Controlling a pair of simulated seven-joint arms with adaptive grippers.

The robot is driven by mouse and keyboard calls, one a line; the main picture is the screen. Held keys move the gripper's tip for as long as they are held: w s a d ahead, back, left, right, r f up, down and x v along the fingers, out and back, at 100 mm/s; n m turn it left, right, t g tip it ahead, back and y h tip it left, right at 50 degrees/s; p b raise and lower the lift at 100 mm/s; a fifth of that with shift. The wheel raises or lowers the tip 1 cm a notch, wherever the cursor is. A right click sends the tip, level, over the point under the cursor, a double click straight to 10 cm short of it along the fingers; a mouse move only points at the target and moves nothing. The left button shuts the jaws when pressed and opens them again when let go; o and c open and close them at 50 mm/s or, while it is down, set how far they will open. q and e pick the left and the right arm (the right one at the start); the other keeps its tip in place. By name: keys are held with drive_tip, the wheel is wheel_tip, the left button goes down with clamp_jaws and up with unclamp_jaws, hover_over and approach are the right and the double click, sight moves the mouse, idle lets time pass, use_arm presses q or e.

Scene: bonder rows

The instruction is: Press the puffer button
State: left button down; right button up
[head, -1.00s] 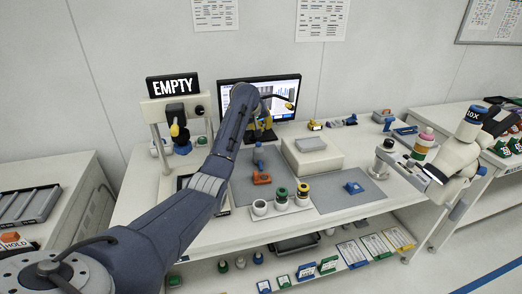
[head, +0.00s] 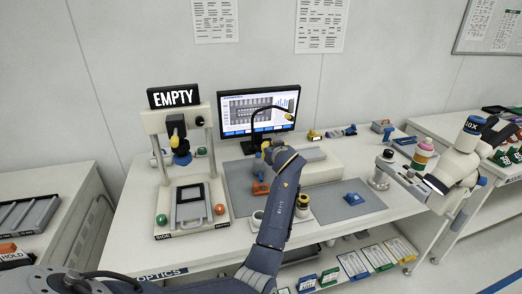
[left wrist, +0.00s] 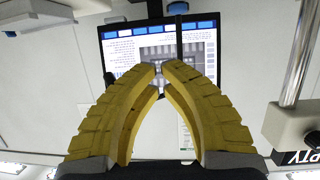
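A fixture under the EMPTY sign has a green button (head: 162,219) at its left and an orange button (head: 220,209) at its right; I cannot tell whether either is the puffer button. A blue-and-orange item (head: 260,188) lies on the grey mat, partly behind my arm. My left gripper (head: 267,150) is over the bench in front of the monitor, away from the fixture. In the left wrist view its yellow fingers (left wrist: 160,66) meet at the tips with nothing between them. My right gripper is not in view.
The monitor (head: 258,110) stands at the back, with a thin dark arm in front of it. The EMPTY sign (head: 173,96) tops the fixture's post.

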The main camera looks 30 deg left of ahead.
use_arm(q)
drive_tip(key=shift+s+d+r+y, duration=0.15)
drive_tip(key=shift+s+r+y, duration=0.2)
drive_tip(key=shift+s, duration=0.35)
drive_tip(key=shift+s+d+r+y, duration=0.1)
drive_tip(key=shift+s+r+y, duration=0.2)
drive_tip(key=shift+s, duration=0.4)
drive_tip(key=shift+w+f, duration=0.1)
drive_tip(key=shift+f, duration=0.05)
hover_over(258, 155)
drive_tip(key=d, duration=0.1)
drive_tip(key=shift+w+d+f, duration=0.1)
drive_tip(key=shift+w+f, duration=0.1)
drive_tip(key=shift+f, duration=0.3)
drive_tip(key=shift+w+f, duration=0.15)
drive_tip(key=shift+f, duration=0.35)
wheel_tip(258, 155, down, 2)
drive_tip(key=shift+f, duration=1.05)
